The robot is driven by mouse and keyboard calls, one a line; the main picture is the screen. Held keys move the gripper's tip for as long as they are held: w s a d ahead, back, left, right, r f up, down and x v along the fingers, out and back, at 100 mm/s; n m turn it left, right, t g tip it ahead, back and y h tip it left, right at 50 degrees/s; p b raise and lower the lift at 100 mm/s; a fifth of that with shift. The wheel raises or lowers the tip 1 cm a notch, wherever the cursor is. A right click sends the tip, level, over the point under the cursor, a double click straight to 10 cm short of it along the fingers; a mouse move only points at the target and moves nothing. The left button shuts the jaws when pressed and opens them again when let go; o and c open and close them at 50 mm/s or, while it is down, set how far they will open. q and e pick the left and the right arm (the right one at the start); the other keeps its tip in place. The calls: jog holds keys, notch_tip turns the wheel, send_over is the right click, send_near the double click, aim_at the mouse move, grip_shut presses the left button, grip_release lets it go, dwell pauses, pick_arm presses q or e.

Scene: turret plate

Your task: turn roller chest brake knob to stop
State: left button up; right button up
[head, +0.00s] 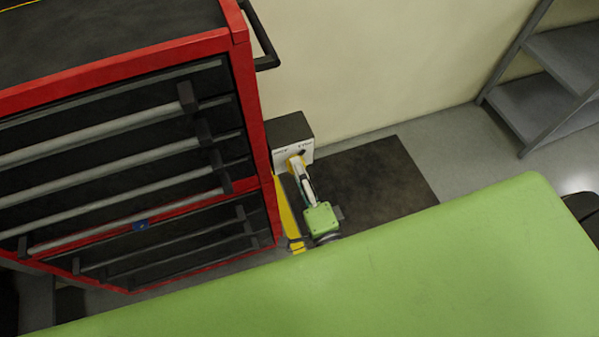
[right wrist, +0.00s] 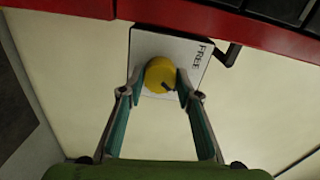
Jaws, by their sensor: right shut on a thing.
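The roller chest (head: 249,110) is red with black drawers and grey bars, at the left of the head view. A small box with a white face, the brake box (head: 293,129), sits against its right side. In the right wrist view its white plate (right wrist: 145,45) bears the word FREE at the right. The round yellow brake knob (right wrist: 158,71) has a dark mark toward its lower right. My right gripper (right wrist: 160,82) is shut on the knob, one finger on each side. In the head view my right gripper (head: 298,171) mostly covers the knob. My left gripper is out of view.
A black handle (head: 267,50) juts from the chest's upper right. A dark mat (head: 375,185) lies on the floor beside the box. A grey shelf (head: 545,100) stands at the right, and a pale wall (head: 380,60) is behind.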

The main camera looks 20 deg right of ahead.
jog(key=shift+m, duration=0.5)
jog(key=o, duration=1.1)
jog(key=s, duration=1.2)
jog(key=shift+d, duration=0.25)
